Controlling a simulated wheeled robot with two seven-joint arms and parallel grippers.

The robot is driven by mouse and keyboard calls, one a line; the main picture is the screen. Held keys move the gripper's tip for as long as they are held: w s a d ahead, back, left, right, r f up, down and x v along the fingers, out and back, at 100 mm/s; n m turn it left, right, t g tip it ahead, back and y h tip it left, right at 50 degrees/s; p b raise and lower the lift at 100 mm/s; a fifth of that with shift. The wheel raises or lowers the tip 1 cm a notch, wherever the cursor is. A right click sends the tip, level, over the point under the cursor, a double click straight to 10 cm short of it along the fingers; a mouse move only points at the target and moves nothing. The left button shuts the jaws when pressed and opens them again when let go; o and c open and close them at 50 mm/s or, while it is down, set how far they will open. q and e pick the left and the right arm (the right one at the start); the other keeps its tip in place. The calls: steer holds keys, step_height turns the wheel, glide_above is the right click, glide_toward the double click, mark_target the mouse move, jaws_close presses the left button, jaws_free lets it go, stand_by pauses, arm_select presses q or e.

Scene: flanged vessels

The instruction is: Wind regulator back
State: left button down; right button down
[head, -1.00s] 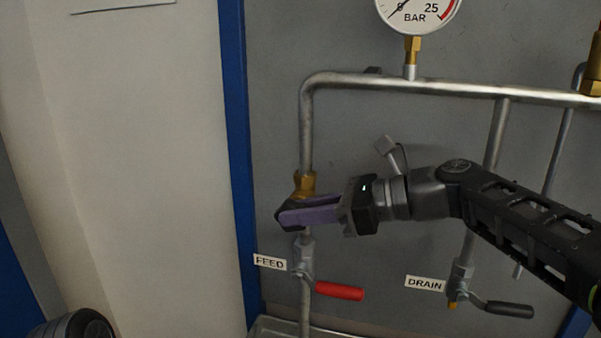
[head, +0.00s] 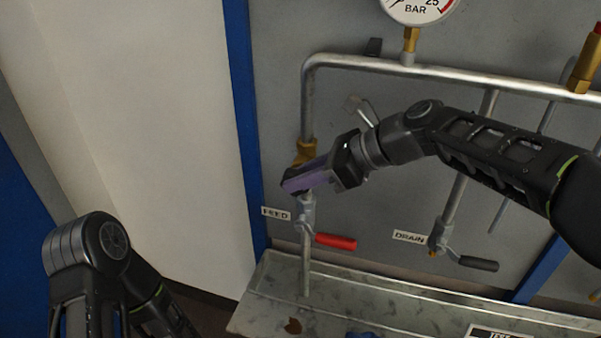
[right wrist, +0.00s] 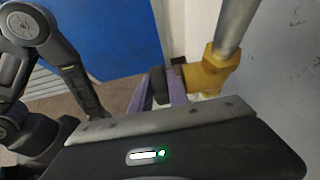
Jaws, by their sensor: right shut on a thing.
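The brass regulator (head: 306,152) sits on the left vertical pipe above the FEED label, and its brass body also shows in the right wrist view (right wrist: 208,74). My right gripper (head: 293,184) reaches it from the right, its purple fingers at the regulator's front. In the right wrist view the fingers (right wrist: 160,88) are shut on the regulator's dark knob (right wrist: 158,84), which is mostly hidden between them. The fingers cover the knob in the head view. My left arm shows at the lower left, but its gripper is out of view.
Below are the red feed valve handle (head: 336,241) and the black drain valve handle (head: 478,263). A pressure gauge (head: 416,8) stands on the top pipe (head: 450,75). A grey tray (head: 265,285) lies below. A blue post (head: 243,120) stands left of the pipes.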

steer(key=c, duration=1.5)
jaws_free()
steer(key=shift+c, duration=0.2)
steer(key=shift+d, duration=0.1)
steer(key=v, duration=0.7)
steer(key=shift+d+r+b, duration=0.2)
steer(key=shift+d+b, duration=0.05)
steer(key=shift+b, duration=0.1)
